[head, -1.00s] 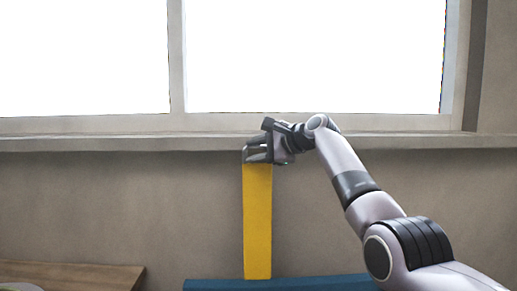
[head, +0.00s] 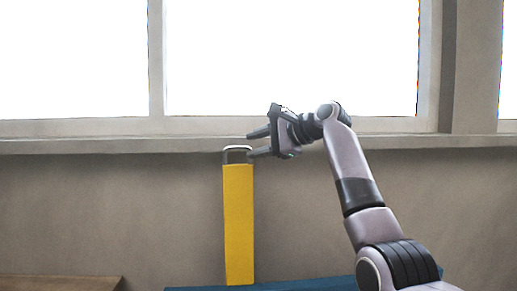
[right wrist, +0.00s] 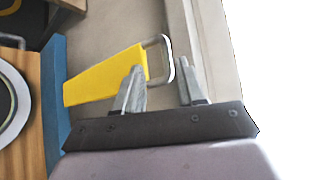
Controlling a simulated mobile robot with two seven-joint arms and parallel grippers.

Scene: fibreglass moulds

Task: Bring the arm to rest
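My right gripper (head: 250,144) is open and empty, just right of and slightly above the handle of a tall yellow block (head: 239,225). The block stands upright on a blue surface (head: 290,284), and its metal loop handle (head: 237,149) is on top. In the right wrist view the open fingers of the gripper (right wrist: 160,66) show in front of the yellow block (right wrist: 105,77) and its handle (right wrist: 168,60); no grip on it shows. My left gripper is not in view.
A window with a sill (head: 110,146) runs along the wall behind the arm. A wooden surface (head: 60,283) is at the lower left. In the right wrist view a round dish-like thing (right wrist: 8,100) lies on wood. The space left of the block is clear.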

